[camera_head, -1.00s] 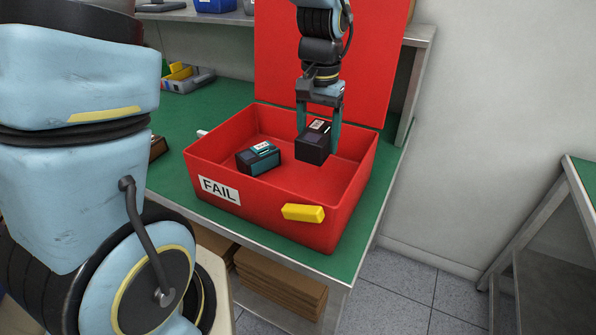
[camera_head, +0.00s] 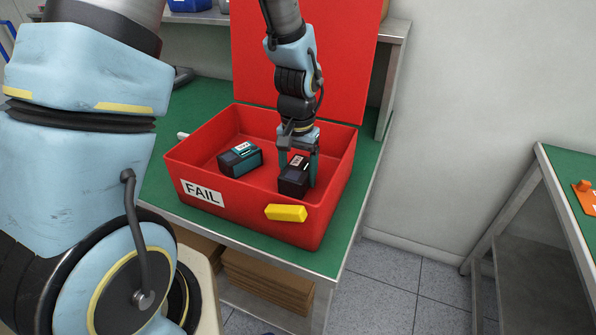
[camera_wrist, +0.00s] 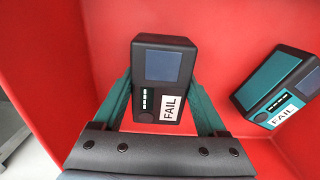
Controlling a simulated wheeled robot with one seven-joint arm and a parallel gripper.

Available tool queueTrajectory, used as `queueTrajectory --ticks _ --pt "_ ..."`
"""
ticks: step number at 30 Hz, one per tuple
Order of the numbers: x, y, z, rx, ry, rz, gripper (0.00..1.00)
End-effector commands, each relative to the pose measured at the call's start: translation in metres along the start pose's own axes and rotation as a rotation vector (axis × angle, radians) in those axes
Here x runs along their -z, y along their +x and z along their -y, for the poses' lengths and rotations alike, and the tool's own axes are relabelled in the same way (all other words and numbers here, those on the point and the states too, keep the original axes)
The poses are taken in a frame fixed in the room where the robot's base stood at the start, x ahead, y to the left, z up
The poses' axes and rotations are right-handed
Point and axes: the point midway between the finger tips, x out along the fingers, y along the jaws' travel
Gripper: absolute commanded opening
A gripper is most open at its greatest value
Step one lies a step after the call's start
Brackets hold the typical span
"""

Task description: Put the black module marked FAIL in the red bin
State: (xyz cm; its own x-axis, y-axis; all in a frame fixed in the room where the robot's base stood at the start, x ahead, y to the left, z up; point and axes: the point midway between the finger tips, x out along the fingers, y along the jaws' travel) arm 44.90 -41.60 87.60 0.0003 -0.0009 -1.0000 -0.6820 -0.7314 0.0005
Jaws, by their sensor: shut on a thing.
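The black module marked FAIL (camera_head: 293,182) is between the fingers of my gripper (camera_head: 298,168), inside the red bin (camera_head: 240,215). The wrist view shows my gripper (camera_wrist: 165,108) shut on this black module (camera_wrist: 163,65), with its grey screen and white FAIL label facing the camera. The red bin has a white FAIL label on its front and a raised lid behind it. A second module (camera_head: 240,159), black and teal, lies in the left part of the bin. In the wrist view this second module (camera_wrist: 280,85) also bears a FAIL label. Whether the held module touches the bin floor cannot be told.
The bin stands on a green bench top (camera_head: 205,97) near its right edge. A yellow handle (camera_head: 286,213) sticks out of the bin's front. Brown cardboard (camera_head: 267,280) lies on the shelf below. Another green table (camera_head: 572,185) stands at the right.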

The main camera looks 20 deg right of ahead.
Motion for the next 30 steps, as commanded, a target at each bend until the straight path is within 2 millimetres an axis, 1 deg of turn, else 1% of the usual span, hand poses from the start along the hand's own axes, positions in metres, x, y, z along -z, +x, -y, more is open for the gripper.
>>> queueTrajectory --ticks 4,5,10,11,17,22,26,30 --pt "0.000 0.004 0.000 0.000 0.000 0.000 0.06" --pt "0.000 0.003 0.000 0.000 0.000 0.000 0.78" --pt "0.000 0.002 0.000 0.000 0.000 0.000 0.97" --pt "0.000 0.002 0.000 0.000 0.000 0.000 1.00" --pt "0.000 0.002 0.000 0.000 0.000 0.000 1.00" --pt "0.001 -0.007 0.000 0.000 -0.001 -0.002 1.00" --pt "0.001 -0.028 0.000 0.000 -0.001 -0.006 1.00" --pt "0.002 -0.058 0.000 0.000 -0.001 -0.008 1.00"
